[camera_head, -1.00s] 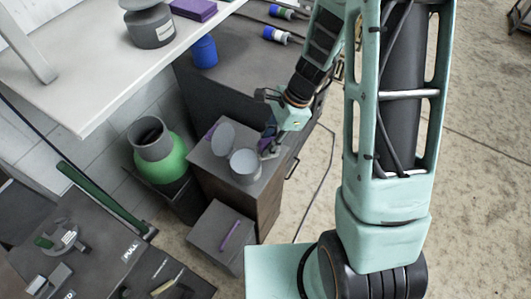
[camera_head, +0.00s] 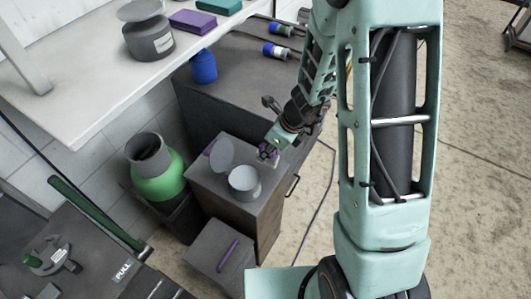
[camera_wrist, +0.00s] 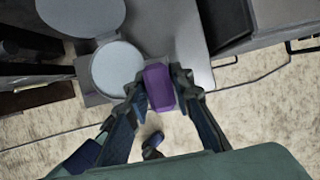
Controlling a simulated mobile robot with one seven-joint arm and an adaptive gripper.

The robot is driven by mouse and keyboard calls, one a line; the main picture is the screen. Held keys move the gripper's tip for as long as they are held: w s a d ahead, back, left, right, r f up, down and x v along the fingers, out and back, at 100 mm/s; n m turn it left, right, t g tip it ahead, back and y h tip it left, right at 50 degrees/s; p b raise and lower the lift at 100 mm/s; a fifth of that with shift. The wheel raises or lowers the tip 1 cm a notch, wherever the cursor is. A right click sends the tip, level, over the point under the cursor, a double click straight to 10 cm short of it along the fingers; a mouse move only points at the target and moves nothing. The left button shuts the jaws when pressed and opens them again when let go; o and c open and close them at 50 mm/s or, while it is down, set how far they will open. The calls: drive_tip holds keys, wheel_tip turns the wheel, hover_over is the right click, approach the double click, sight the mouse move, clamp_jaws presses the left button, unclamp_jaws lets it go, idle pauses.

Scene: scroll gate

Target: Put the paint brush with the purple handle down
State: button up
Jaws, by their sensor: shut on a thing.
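My gripper (camera_head: 268,152) is at the right edge of a grey-topped cabinet, just behind and right of an open grey can. In the wrist view my gripper (camera_wrist: 160,90) is shut on a purple block-shaped piece (camera_wrist: 158,86), which looks like the purple handle of the paint brush. The brush's bristles cannot be made out. The held piece appears close to the cabinet top (camera_wrist: 187,48); whether it touches cannot be told. A separate thin purple stick (camera_head: 228,254) lies on a lower grey box.
The grey can (camera_head: 244,183) stands beside its round lid (camera_head: 221,153) on the cabinet. A green container (camera_head: 160,179) stands to the left. A white shelf (camera_head: 90,85) overhangs at upper left, holding a dark pot (camera_head: 149,38) and a purple box (camera_head: 192,20).

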drive_tip(key=w+f, duration=0.5)
drive_tip(key=f, duration=0.1)
drive_tip(key=shift+w, duration=0.25)
drive_tip(key=shift+w+f+b, duration=0.15)
drive_tip(key=shift+f+b, duration=0.55)
drive_tip(key=shift+f, duration=0.95)
drive_tip(key=shift+f, duration=0.1)
drive_tip(key=shift+f, duration=0.15)
drive_tip(key=o, duration=1)
drive_tip(key=shift+r, duration=0.25)
